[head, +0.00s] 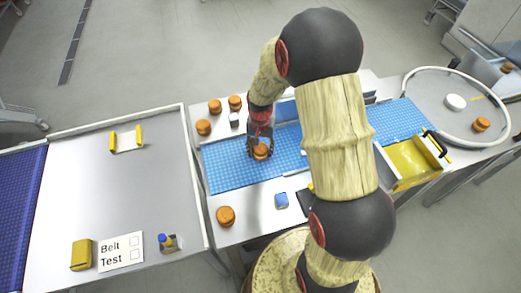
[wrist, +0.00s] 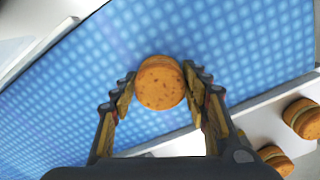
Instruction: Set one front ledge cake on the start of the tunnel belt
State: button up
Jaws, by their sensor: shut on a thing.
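My gripper (head: 260,140) is shut on an orange-brown round cake (head: 261,152) over the left part of the blue belt (head: 225,175). In the wrist view the held cake (wrist: 160,83) sits between the fingertips (wrist: 160,88), with the blue belt (wrist: 60,100) behind it. I cannot tell whether the cake touches the belt. Another cake (head: 226,216) lies on the front ledge (head: 250,230). My arm hides the middle of the belt and most of any tunnel there.
Several cakes (head: 203,127) and a small white item (head: 234,120) stand on the back ledge. A blue block (head: 281,200) is on the front ledge. A yellow tray (head: 410,165) is at the right. A round turntable (head: 455,105) holds a white disc and a cake.

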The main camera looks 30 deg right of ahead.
jog(key=shift+f, duration=0.1)
jog(key=o, duration=0.3)
jog(key=shift+f, duration=0.1)
jog(key=o, duration=0.4)
jog(key=shift+o, duration=0.3)
notch_tip(320, 180, up, 13)
jog(key=p, duration=0.2)
notch_tip(320, 180, up, 14)
jog(key=n+t, duration=0.3)
jog(key=n, duration=0.1)
send_over(260, 148)
jog(key=s+a, duration=0.6)
jog(key=s, duration=0.2)
jog(key=s+a+r+n+t, duration=0.2)
jog(key=s+r, duration=0.4)
jog(key=s, duration=0.6)
jog(key=shift+s+a+r+n+t, duration=0.2)
jog(key=shift+s+a+n+t, duration=0.1)
jog(key=shift+a+n, duration=0.6)
